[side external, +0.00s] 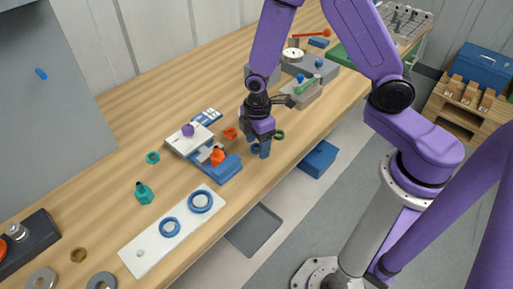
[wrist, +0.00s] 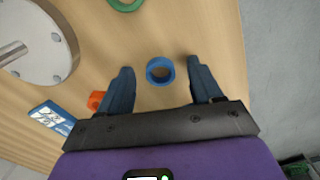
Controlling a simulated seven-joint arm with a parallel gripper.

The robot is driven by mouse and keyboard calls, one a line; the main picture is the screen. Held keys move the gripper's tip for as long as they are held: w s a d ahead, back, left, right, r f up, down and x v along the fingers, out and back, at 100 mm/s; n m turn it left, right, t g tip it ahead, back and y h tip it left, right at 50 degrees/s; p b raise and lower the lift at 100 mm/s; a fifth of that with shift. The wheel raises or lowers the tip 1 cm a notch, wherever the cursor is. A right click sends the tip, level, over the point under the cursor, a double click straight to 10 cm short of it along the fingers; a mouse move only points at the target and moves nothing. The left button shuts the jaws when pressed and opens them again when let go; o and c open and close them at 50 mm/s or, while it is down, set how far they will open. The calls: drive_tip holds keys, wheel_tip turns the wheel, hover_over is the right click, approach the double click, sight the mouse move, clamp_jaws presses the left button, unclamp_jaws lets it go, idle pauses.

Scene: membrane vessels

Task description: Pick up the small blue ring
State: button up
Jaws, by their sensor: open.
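The small blue ring (wrist: 150,72) lies on the wooden bench and shows in the wrist view between my fingertips, with bench visible around it. My gripper (wrist: 160,68) is open, one dark blue finger on each side of the ring, neither visibly touching it. In the side external view my gripper (side external: 264,149) points down close over the bench near its front edge. The small blue ring (side external: 255,148) is partly hidden there by the fingers.
A green ring (wrist: 126,3), an orange nut (wrist: 95,100) and a blue-white card (wrist: 52,117) lie nearby. A round metal plate (wrist: 40,45) stands at upper left. Two more blue rings sit on a white board (side external: 142,254). A blue-grey fixture (side external: 226,169) stands left of my gripper.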

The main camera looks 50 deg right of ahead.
drive_tip(key=c, duration=1.1)
drive_tip(key=shift+r, duration=0.2)
